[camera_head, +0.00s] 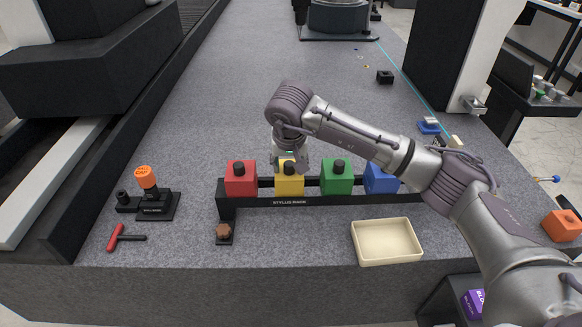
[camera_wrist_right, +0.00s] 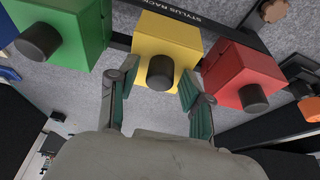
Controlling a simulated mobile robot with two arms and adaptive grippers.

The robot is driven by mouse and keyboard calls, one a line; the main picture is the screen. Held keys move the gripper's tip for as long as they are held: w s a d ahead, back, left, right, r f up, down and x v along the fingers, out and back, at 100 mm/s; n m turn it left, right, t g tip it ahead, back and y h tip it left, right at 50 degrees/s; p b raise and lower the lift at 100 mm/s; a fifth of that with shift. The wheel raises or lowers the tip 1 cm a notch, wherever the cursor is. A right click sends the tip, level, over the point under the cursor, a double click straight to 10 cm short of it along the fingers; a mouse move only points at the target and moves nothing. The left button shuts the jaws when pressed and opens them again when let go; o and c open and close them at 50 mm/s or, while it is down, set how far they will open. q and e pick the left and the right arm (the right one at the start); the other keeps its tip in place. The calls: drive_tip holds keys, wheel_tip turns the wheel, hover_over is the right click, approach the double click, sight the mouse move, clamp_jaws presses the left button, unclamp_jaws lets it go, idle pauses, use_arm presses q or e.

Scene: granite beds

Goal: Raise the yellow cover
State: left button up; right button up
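The yellow cover (camera_head: 289,181) is a cube with a black knob on top, seated on the black stylus rack (camera_head: 300,201) between a red cover (camera_head: 240,180) and a green cover (camera_head: 336,180). My right gripper (camera_head: 290,160) is just behind and above it. In the right wrist view the yellow cover (camera_wrist_right: 168,48) is at top centre, its knob (camera_wrist_right: 161,72) between the open fingers of my right gripper (camera_wrist_right: 158,92). The fingers appear apart from the knob, with nothing held. My left gripper is in neither view.
A blue cover (camera_head: 380,180) stands at the rack's right, partly behind my right arm. A cream tray (camera_head: 387,259) lies in front. A black stand with an orange knob (camera_head: 145,178) and a red-handled tool (camera_head: 116,239) lie left. The granite behind the rack is mostly clear.

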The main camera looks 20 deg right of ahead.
sight(290, 179)
drive_tip(key=p+v, duration=0.3)
drive_tip(key=v, duration=0.3)
drive_tip(key=shift+p, duration=0.3)
drive_tip(key=shift+s, duration=0.1)
drive_tip(key=v, duration=1.2)
